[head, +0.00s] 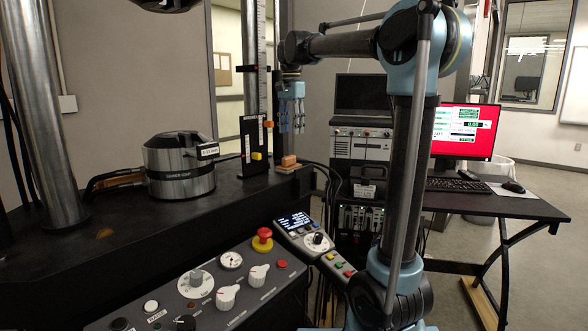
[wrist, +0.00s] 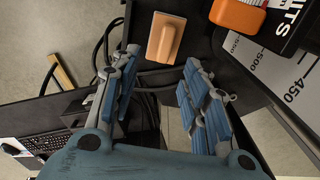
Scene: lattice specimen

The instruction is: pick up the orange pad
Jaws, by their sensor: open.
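The orange pad (head: 288,160) is a small block on the right end of the black machine bed, just right of the black limits plate. In the wrist view the pad (wrist: 165,38) shows as a tan-orange block lying beyond the fingertips, between the two fingers' lines. My gripper (head: 292,128) hangs pointing down above the pad, apart from it. In the wrist view my gripper (wrist: 161,58) has its blue fingers spread wide with nothing between them.
The upright black limits plate (head: 255,146) carries an orange stop (wrist: 238,18) close to the pad, beside a tall scale (head: 262,60). A steel load cell (head: 180,166) stands left on the bed. A control panel (head: 205,290) lies in front. A desk with a red-screened monitor (head: 466,132) is right.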

